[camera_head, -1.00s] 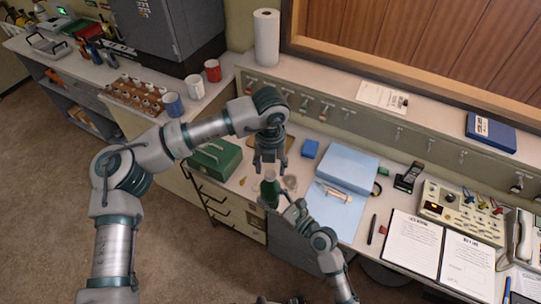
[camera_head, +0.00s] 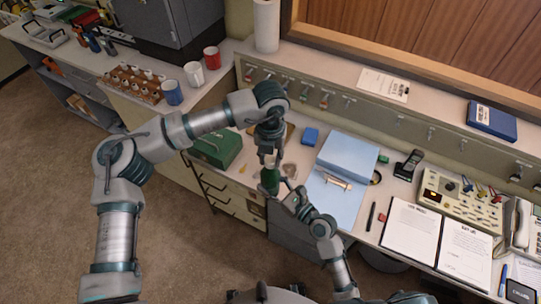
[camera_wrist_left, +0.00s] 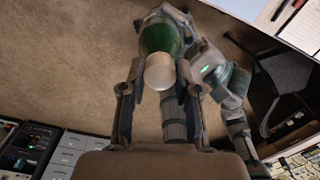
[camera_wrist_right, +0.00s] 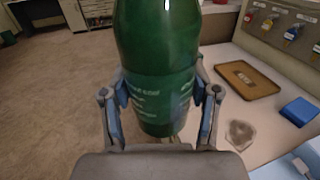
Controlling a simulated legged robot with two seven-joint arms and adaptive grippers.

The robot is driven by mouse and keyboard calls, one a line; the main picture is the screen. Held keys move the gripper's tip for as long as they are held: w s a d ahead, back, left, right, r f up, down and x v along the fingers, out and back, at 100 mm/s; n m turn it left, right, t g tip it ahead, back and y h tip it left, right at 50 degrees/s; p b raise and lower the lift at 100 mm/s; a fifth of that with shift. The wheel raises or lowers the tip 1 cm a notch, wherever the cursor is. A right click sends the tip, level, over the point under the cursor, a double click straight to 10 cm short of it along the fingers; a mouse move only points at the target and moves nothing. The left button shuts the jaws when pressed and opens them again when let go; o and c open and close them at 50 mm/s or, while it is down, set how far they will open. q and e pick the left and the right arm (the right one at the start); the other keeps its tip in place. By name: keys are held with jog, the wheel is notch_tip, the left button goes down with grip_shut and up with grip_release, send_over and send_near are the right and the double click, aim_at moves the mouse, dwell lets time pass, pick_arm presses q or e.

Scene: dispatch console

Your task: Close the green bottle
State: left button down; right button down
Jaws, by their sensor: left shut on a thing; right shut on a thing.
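The green bottle (camera_head: 270,181) stands roughly upright, held in the air in front of the desk edge. My right gripper (camera_head: 284,192) is shut around its body; the right wrist view shows the labelled green bottle (camera_wrist_right: 158,60) between both fingers (camera_wrist_right: 160,100). My left gripper (camera_head: 269,150) points down from above, over the bottle's top. It is shut on a pale round cap (camera_wrist_left: 159,72), which lines up with the green bottle (camera_wrist_left: 160,38) in the left wrist view. I cannot tell whether the cap is seated on the neck.
A green box (camera_head: 216,148) sits left of my grippers on the desk. A brown tray (camera_wrist_right: 242,80), a small blue box (camera_head: 310,136) and a blue case (camera_head: 347,160) lie behind and to the right. Open floor (camera_head: 60,200) is at the left.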

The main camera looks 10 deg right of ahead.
pick_arm(q)
jog(key=m, duration=1.5)
jog(key=shift+w, duration=0.1)
jog(key=c, duration=0.8)
grip_release()
jog(key=shift+c, duration=0.2)
jog(key=shift+r, duration=2.25)
jog(key=shift+c, duration=0.3)
